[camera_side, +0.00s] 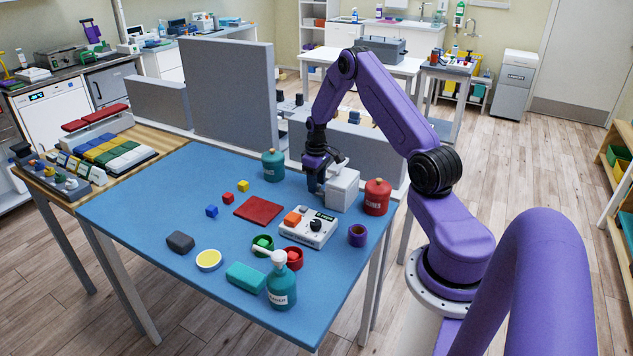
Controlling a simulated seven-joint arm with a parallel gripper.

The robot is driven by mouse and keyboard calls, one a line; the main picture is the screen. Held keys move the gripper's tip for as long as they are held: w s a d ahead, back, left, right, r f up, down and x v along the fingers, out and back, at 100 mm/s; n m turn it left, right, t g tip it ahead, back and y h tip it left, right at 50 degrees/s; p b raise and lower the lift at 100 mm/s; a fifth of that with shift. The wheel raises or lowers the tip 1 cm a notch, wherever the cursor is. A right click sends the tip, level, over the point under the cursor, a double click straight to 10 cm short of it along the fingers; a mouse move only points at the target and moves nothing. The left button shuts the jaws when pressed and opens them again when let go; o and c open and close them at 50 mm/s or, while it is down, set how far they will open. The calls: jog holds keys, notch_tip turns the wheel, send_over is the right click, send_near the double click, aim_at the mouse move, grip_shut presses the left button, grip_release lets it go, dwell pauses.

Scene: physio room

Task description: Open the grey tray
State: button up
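A pale grey-white box (343,190) stands near the far right edge of the blue table. It is the only thing there that could hold a grey tray; whether a tray in it is open or shut I cannot tell. My gripper (317,188) points down close beside the box's left side. Part of it overlaps the box in the picture, so I cannot tell if they touch. Its fingers are dark and small, and their opening is not clear. I see nothing held in it.
A red canister (376,197) stands right of the box, and a teal jar (273,166) stands to its left. A white control box (308,228), a purple cup (357,236) and a red mat (258,208) are nearer. The table's left part (150,205) is clear.

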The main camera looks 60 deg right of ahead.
grip_shut()
jog(key=shift+w, duration=3.95)
jog(key=shift+o, duration=0.3)
grip_release()
jog(key=shift+r, duration=0.15)
notch_tip(320, 180, up, 17)
jog(key=shift+a+r, duration=0.1)
